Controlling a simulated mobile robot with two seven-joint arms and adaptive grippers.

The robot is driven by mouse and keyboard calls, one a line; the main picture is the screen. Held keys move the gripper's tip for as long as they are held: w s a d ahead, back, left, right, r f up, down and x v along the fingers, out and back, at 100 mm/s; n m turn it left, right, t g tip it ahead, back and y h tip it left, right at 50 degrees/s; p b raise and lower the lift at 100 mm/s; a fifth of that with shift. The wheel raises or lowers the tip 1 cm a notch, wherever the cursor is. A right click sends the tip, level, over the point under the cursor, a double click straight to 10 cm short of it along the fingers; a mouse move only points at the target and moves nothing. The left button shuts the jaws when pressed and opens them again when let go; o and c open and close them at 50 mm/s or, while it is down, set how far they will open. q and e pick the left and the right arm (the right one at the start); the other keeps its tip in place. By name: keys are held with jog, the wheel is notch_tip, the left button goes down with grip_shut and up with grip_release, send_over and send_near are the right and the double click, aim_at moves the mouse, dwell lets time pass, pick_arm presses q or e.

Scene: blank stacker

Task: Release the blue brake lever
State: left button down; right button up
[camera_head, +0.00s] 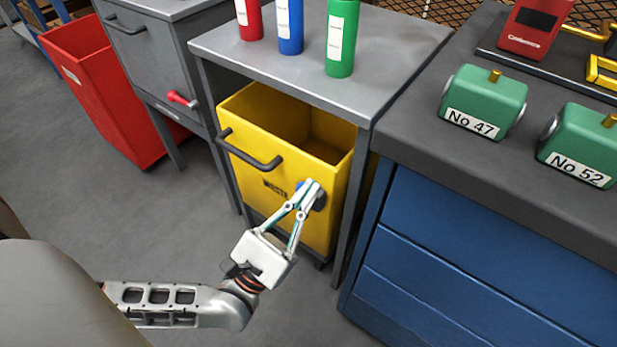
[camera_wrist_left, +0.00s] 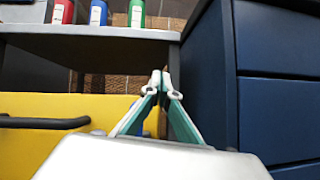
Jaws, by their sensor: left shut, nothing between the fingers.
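The blue brake lever (camera_head: 300,186) is a small blue part on the front of the yellow bin (camera_head: 240,165), near its right side. It is mostly hidden behind my left gripper (camera_head: 312,184), whose fingertips are together at a dark mount there. Whether they touch the lever I cannot tell. The left gripper (camera_wrist_left: 160,76) also shows in the left wrist view, shut and empty, with a sliver of blue behind its fingers. My right gripper is not in view.
The yellow bin has a dark handle (camera_head: 250,155) and stands under a grey table (camera_head: 290,75) with red, blue and green bottles. A blue drawer cabinet (camera_head: 480,270) stands close on the right. A red bin (camera_head: 100,95) and a grey cabinet (camera_head: 150,55) are left. Front floor is clear.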

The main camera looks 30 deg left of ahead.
pick_arm(q)
jog(key=shift+r, duration=2.25)
